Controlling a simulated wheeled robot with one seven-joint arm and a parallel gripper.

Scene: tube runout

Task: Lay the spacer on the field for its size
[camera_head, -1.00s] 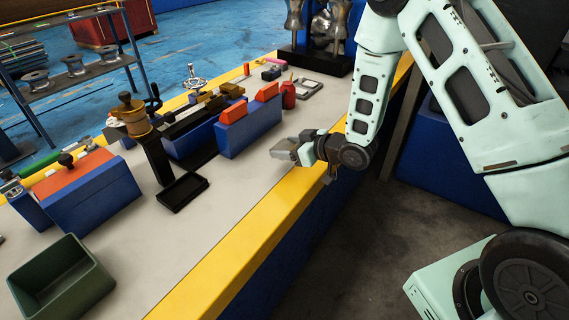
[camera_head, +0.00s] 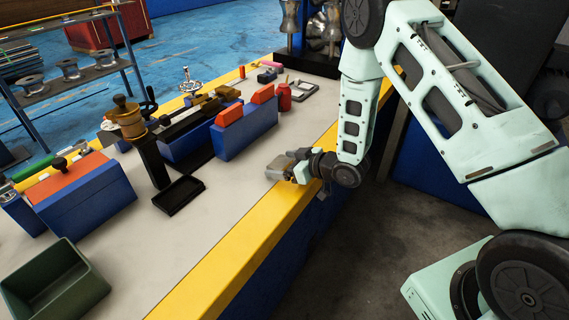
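My gripper (camera_head: 279,168) is low over the yellow front edge of the bench (camera_head: 235,190), right of the middle of the picture. Its fingers point left and look greyish-tan. They are too small here to tell whether they are open or hold anything. I cannot make out a spacer or marked size fields in this view. A shallow black tray (camera_head: 179,195) lies on the bench to the left of my gripper, apart from it.
A dark green bin (camera_head: 88,290) stands at the lower left. Blue blocks with orange tops (camera_head: 245,140) and a brass-topped black stand (camera_head: 150,160) rise behind the tray. A red bottle (camera_head: 284,97) stands farther back. The bench surface between bin and gripper is clear.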

